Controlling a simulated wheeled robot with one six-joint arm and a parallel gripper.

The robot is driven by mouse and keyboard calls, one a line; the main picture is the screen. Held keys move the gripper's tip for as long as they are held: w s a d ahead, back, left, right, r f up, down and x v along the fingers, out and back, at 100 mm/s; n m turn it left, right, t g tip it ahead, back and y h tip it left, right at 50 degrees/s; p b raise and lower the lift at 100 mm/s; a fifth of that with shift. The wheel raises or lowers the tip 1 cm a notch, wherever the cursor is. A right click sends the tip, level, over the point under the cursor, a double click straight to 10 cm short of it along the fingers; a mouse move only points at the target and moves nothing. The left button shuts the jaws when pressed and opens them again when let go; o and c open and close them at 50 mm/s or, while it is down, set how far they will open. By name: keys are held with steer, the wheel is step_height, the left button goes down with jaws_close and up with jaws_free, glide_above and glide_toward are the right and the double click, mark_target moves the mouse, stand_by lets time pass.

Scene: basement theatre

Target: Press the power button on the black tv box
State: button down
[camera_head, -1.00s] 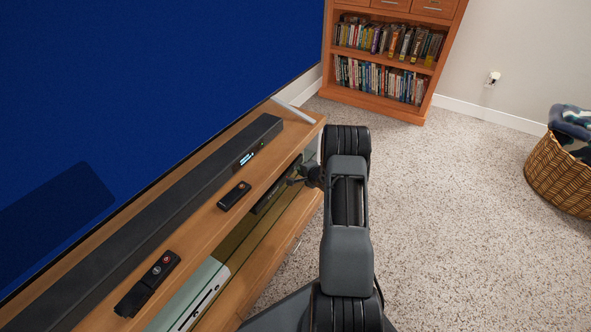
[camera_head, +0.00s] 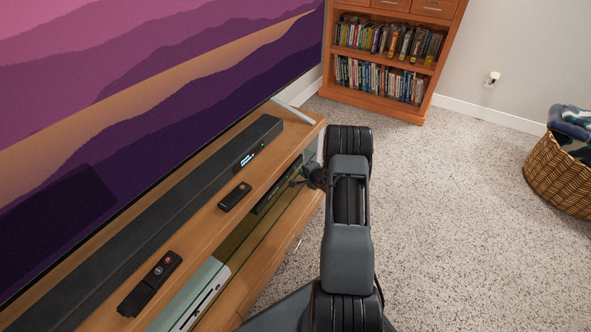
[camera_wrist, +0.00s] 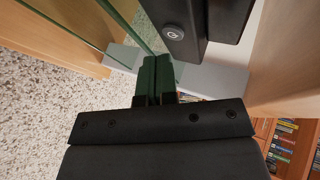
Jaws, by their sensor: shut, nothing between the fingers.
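My gripper (camera_head: 295,182) is by the box's right end in the head view. In the wrist view my gripper (camera_wrist: 157,62) is shut, with its dark green fingers together and empty. The fingertips are just below the button in the picture, and a small gap seems to separate them. The tv (camera_head: 130,110) shows a purple and orange dune picture.
A soundbar (camera_head: 180,195) and two remotes, one nearer (camera_head: 150,283) and one farther (camera_head: 235,196), lie on the wooden stand top. A white console (camera_head: 200,300) is on the lower shelf. A bookcase (camera_head: 385,55) and a wicker basket (camera_head: 560,175) stand beyond open carpet.

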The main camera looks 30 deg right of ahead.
steer(key=s+d+p, duration=0.2)
steer(key=s+d, duration=0.1)
steer(key=s, duration=0.2)
steer(key=shift+s+p, duration=0.15)
steer(key=shift+p, duration=0.15)
steer(key=shift+s, duration=0.1)
stand_by(0.3)
steer(key=shift+s+d+p, duration=0.2)
steer(key=shift+s+d, duration=0.05)
steer(key=shift+s, duration=0.25)
steer(key=shift+s+d+p, duration=0.2)
steer(key=shift+s+d, duration=0.05)
steer(key=shift+s, duration=0.25)
